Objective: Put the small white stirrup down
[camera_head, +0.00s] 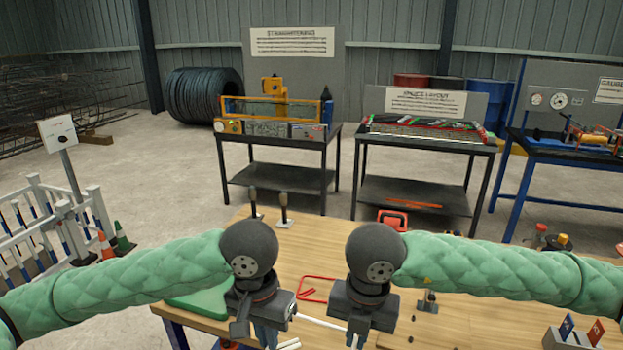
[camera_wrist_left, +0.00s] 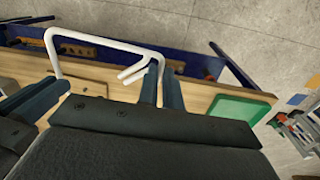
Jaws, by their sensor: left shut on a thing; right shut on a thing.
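The small white stirrup (camera_wrist_left: 105,45) is a bent white bar loop with two hooked ends, seen whole except at the grippers in the left wrist view. In the head view its white bar (camera_head: 320,322) spans between my two grippers. My left gripper (camera_head: 267,336) is shut on the stirrup near its hooked ends; its fingers show in the left wrist view (camera_wrist_left: 162,88). My right gripper (camera_head: 356,336) is shut on the opposite side of the stirrup. The stirrup appears above the wooden table (camera_head: 460,315); the exact gap cannot be told.
A red stirrup (camera_head: 318,288) lies on the table behind the grippers. A green tray (camera_head: 203,303) is at the left table edge. Upright pegs (camera_head: 284,210) stand at the far edge. A small metal fixture (camera_head: 428,302) and a grey holder (camera_head: 570,338) are to the right.

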